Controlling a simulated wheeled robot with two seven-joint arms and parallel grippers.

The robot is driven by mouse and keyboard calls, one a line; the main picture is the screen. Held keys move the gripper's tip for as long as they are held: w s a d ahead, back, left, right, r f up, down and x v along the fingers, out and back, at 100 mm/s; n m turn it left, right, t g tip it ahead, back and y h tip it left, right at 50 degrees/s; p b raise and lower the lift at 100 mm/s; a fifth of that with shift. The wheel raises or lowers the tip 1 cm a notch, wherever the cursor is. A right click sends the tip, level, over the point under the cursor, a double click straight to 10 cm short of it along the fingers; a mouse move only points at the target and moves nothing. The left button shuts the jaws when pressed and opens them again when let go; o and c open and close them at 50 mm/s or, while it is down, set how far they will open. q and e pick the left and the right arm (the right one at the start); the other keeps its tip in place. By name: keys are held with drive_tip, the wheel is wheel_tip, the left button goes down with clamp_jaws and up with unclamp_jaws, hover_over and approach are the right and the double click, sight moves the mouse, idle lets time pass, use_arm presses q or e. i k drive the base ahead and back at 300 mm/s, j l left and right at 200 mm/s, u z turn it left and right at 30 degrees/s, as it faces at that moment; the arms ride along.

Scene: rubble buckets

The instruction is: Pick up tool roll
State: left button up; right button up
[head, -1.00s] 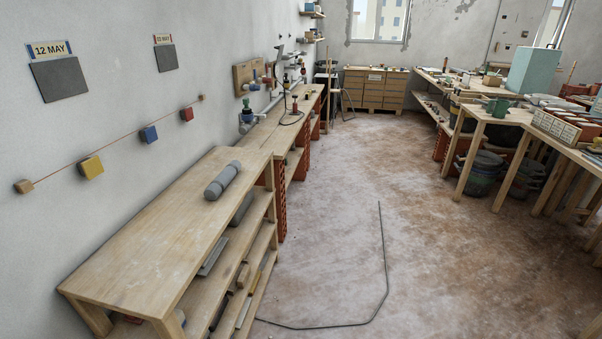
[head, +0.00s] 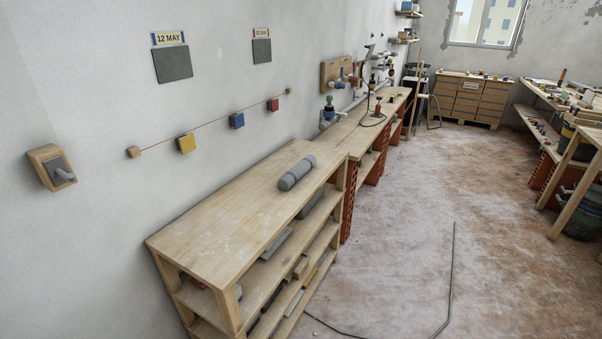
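A grey rolled bundle, which looks like the tool roll (head: 297,172), lies on the top of the wooden shelf bench (head: 205,255) along the left wall. It lies at a slant, toward the far end of the bench top, with bare wood around it. Dark bands cross it. Neither of my grippers shows in the head view.
The bench has lower shelves holding grey and wooden pieces (head: 276,243). A longer workbench (head: 345,135) with pipes and tools continues behind it. A thin dark cable (head: 450,280) lies on the floor. The floor to the right of the bench is otherwise clear. More workbenches (head: 575,145) stand at the right.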

sight(290, 178)
drive_tip(key=i+l+u, duration=0.2)
drive_tip(key=i+l, duration=0.2)
drive_tip(key=i+l+u, duration=0.2)
drive_tip(key=i+l, duration=0.2)
drive_tip(key=l, duration=0.2)
